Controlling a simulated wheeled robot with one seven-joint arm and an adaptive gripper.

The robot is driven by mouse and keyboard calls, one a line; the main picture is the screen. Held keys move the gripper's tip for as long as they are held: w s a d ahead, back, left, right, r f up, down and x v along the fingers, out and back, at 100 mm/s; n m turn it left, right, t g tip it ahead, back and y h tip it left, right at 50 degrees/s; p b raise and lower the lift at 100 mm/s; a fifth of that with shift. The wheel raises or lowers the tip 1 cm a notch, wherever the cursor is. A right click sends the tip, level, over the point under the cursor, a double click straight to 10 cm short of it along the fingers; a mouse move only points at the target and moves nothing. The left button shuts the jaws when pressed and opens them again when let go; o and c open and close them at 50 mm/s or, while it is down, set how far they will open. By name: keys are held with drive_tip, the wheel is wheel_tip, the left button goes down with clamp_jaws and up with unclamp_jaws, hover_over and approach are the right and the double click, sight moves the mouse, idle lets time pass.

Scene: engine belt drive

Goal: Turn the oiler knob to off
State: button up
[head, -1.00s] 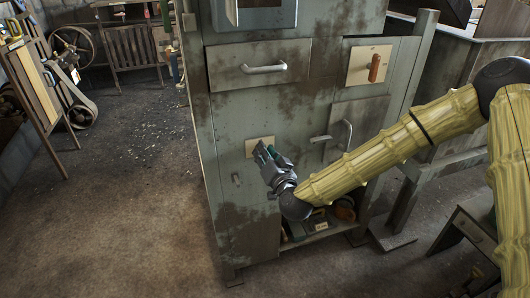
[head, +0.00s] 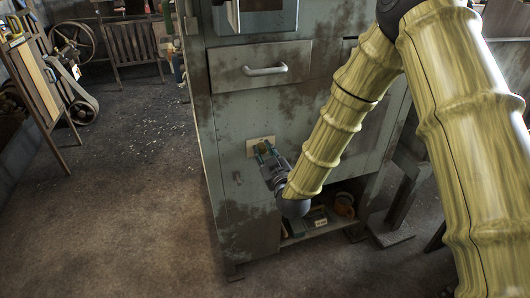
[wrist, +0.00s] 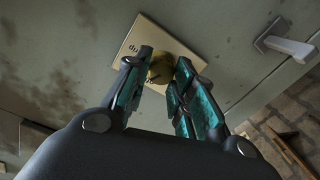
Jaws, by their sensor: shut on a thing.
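The oiler knob (wrist: 160,70) is a small round yellow-brass knob on a cream square plate (wrist: 133,45) with small dark markings. The plate also shows on the cabinet front in the head view (head: 252,143). My gripper (wrist: 165,75) has its two teal-padded fingers on either side of the knob, shut on it. In the head view my gripper (head: 264,149) reaches the plate from below right. The fingers hide part of the knob, and I cannot read its setting.
The worn grey-green cabinet (head: 228,195) has a drawer with a handle (head: 265,71) above the plate. A pale handle (wrist: 288,46) lies to the right in the wrist view. An open lower shelf (head: 310,230) holds several items.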

drive_tip(key=n, duration=0.5)
idle(0.7)
drive_tip(key=o, duration=1)
drive_tip(key=shift+o, duration=0.2)
drive_tip(key=shift+s, duration=0.15)
drive_tip(key=v, duration=1.1)
drive_tip(key=shift+s, duration=0.35)
